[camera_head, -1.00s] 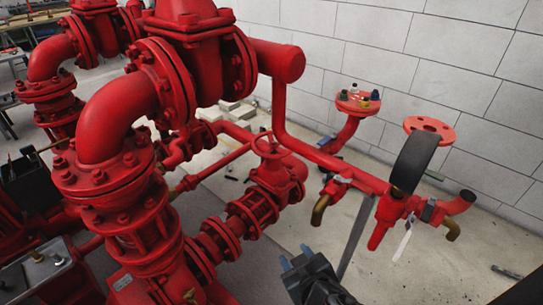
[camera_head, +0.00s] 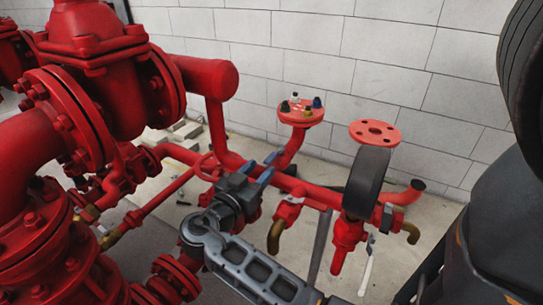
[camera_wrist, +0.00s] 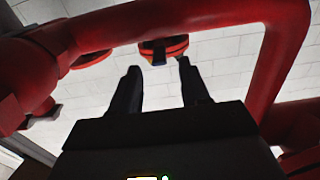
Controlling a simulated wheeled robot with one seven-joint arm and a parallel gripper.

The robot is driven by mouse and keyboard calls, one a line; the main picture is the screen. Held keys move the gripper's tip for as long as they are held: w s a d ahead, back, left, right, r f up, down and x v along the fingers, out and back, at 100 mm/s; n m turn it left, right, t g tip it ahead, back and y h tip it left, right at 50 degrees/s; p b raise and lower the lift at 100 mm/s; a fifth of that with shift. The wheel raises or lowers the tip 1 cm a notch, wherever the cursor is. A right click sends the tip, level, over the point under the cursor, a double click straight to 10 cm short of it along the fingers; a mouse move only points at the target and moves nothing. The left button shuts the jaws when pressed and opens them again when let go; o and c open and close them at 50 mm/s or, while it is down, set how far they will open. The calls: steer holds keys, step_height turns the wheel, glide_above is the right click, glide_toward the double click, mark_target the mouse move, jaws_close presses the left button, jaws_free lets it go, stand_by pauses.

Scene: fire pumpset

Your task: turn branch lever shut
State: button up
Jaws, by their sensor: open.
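A thin pale lever (camera_head: 367,272) hangs steeply downward from the red branch pipe (camera_head: 348,232), right of centre in the head view. A brass elbow (camera_head: 411,232) hangs just right of it. My gripper (camera_head: 261,171) is open and empty in the head view, in front of the red horizontal pipe. It is left of the lever and well apart from it. In the wrist view my gripper's two dark fingers (camera_wrist: 157,72) are spread, with a red pipe (camera_wrist: 190,20) crossing ahead. The lever is not visible in the wrist view.
Large red valves (camera_head: 95,50) and flanged pipes fill the left. A flange with small coloured items (camera_head: 300,112) and a bare flange (camera_head: 375,133) stand behind. A black disc (camera_head: 367,180) stands above the branch. Concrete floor lies beyond, before a white block wall (camera_head: 400,60).

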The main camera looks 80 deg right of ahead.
mark_target(266, 164)
steer(key=shift+p+x, duration=0.5)
steer(key=shift+x, duration=2.65)
jaws_close()
